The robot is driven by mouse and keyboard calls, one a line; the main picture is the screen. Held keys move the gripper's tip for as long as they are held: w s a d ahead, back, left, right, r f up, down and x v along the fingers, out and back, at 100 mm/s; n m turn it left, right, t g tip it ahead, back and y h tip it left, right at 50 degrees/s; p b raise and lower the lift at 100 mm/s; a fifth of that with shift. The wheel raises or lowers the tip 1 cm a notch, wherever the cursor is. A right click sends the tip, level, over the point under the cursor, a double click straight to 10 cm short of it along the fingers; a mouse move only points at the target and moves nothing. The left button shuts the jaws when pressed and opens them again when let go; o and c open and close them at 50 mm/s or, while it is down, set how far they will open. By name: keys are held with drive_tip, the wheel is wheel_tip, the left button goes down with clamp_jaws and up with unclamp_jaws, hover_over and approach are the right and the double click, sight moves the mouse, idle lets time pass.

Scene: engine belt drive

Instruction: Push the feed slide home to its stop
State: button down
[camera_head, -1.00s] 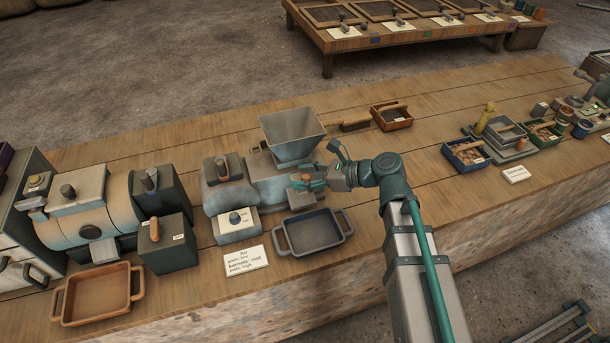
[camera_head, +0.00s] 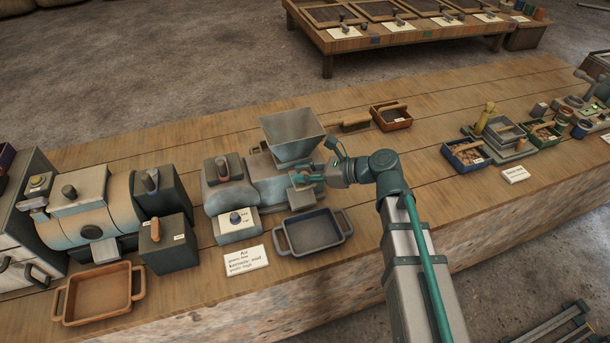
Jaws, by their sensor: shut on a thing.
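A grey machine with a square hopper (camera_head: 293,132) on top stands on the bench, left of my arm. The feed slide (camera_head: 302,178) shows only in part, low on the machine's right side below the hopper. My gripper (camera_head: 312,175) is at this right side, its teal fingers shut on the slide's end. The fingers cover most of that end, so how far the slide sits from its stop cannot be seen.
A dark two-handled tray (camera_head: 347,235) lies on the bench in front of the machine. A white label card (camera_head: 246,261) is to its left. A brush (camera_head: 350,126) and a small brown box (camera_head: 391,125) lie behind my gripper.

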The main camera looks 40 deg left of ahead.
drive_tip(key=shift+w+a+r, duration=0.1)
drive_tip(key=shift+w+a, duration=0.7)
drive_tip(key=shift+a, duration=0.2)
drive_tip(key=shift+d, duration=0.1)
drive_tip(key=c, duration=1)
unclamp_jaws()
drive_tip(key=shift+o, duration=0.2)
drive_tip(key=v, duration=1.2)
drive_tip(key=shift+r, duration=0.1)
